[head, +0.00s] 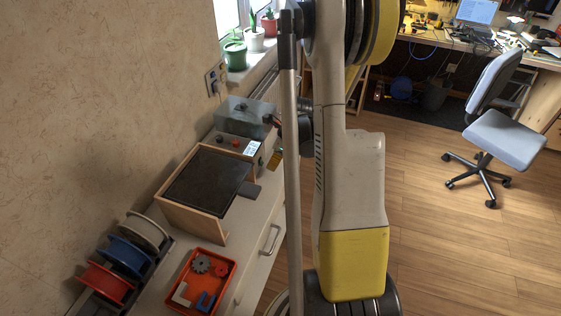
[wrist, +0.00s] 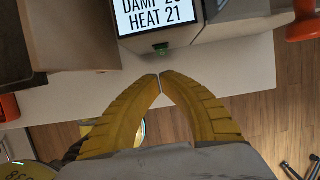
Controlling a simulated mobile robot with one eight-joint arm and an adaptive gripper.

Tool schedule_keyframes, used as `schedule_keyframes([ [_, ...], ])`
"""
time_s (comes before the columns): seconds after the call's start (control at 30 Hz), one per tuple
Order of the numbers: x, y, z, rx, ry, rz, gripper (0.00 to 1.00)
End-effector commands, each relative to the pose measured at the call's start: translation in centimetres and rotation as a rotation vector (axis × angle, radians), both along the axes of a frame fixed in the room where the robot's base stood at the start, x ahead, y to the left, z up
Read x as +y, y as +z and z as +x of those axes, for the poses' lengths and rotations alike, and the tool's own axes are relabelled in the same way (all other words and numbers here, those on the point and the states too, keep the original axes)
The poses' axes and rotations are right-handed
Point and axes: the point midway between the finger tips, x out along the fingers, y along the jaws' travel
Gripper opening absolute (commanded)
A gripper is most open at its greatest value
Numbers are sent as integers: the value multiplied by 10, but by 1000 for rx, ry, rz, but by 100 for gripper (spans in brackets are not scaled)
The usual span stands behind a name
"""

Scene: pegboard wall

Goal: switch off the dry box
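The dry box (head: 229,146) stands on the white cabinet by the wall, with a clear lidded bin on top. Its lit display (head: 253,148) also shows in the wrist view (wrist: 160,12), reading "HEAT 21" below a partly cut-off "DAMP" line. A small green switch-like part (wrist: 161,48) sits on the edge just below the display. My gripper (wrist: 160,78) has its two yellow fingers brought together at the tips, with nothing between them. The tips are just below the green part in the picture, apparently apart from it. In the head view my arm hides most of the gripper.
A wooden-framed box with a dark top (head: 208,181) stands beside the dry box. An orange tray (head: 207,284) with small parts and several filament spools (head: 124,252) are nearer. Potted plants (head: 235,54) line the sill. The wooden floor (head: 440,235) at right is open before a chair.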

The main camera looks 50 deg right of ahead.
Motion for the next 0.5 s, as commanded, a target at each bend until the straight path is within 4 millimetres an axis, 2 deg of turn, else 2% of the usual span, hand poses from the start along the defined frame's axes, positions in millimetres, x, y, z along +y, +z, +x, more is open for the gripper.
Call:
schedule_keyframes([
  [0.2,7,-9,18,0,1,0,0],
  [0.5,8,-9,20,0,-1,0,0],
])
